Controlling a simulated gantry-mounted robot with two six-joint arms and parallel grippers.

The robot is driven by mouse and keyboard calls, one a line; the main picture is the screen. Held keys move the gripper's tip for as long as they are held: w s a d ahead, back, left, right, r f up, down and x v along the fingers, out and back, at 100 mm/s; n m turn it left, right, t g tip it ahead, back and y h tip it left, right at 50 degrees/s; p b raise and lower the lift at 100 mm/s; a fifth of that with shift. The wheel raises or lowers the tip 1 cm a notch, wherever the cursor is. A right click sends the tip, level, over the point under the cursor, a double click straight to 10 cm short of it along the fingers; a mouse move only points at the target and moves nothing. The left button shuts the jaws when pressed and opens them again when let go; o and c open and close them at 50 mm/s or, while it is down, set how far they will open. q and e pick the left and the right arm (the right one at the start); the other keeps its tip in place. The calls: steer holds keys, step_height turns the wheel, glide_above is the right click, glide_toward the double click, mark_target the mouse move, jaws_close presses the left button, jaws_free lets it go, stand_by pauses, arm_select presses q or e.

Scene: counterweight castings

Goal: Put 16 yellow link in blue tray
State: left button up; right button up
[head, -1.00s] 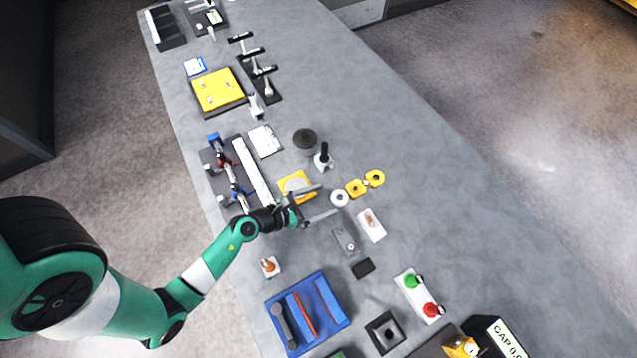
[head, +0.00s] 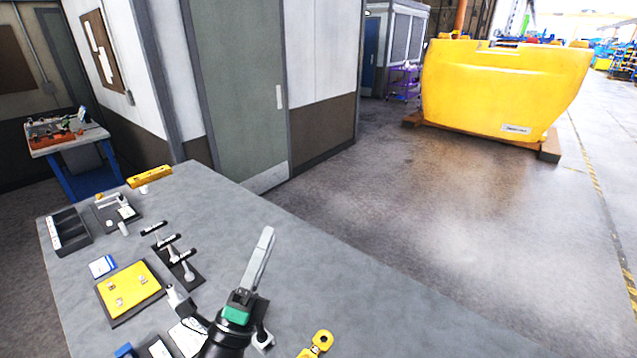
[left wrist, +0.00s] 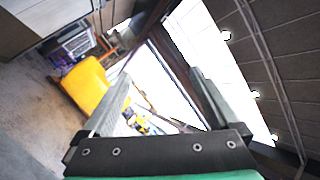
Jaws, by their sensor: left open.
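My left gripper (head: 258,265) stands raised above the table in the head view, with its fingers pointing up. In the left wrist view its two fingers (left wrist: 160,88) are apart, with nothing held between them. A yellow link (head: 318,342) with a round hole lies at the bottom edge of the head view, partly cut off, right of my left gripper and apart from it. The blue tray is not in either view now. My right gripper is not in view.
A yellow plate (head: 130,288) with small parts, a dark fixture with clamps (head: 177,258) and a black bin (head: 68,232) stand on the grey table's left side. A yellow bar (head: 150,177) is at the far end.

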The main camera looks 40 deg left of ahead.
arm_select(q)
steer(key=s+d+r+n+t+y, duration=0.1)
steer(key=d+r+n, duration=0.3)
steer(key=r+n, duration=0.65)
steer(key=s+d+r+n+t+y, duration=0.1)
steer(key=d+r+n, duration=0.2)
steer(key=r+n, duration=0.8)
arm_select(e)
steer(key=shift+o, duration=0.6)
arm_select(q)
steer(key=s+d+r+m+t+h, duration=0.1)
steer(key=s+d+r+m+h, duration=0.1)
steer(key=d+r+h, duration=0.4)
steer(key=d+m+h, duration=0.1)
steer(key=d+h, duration=0.2)
steer(key=h, duration=0.2)
steer(key=shift+r+h, duration=0.35)
steer(key=shift+h, duration=0.05)
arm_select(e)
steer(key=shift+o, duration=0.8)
arm_select(q)
steer(key=shift+d+m, duration=0.1)
steer(key=shift+m, duration=0.15)
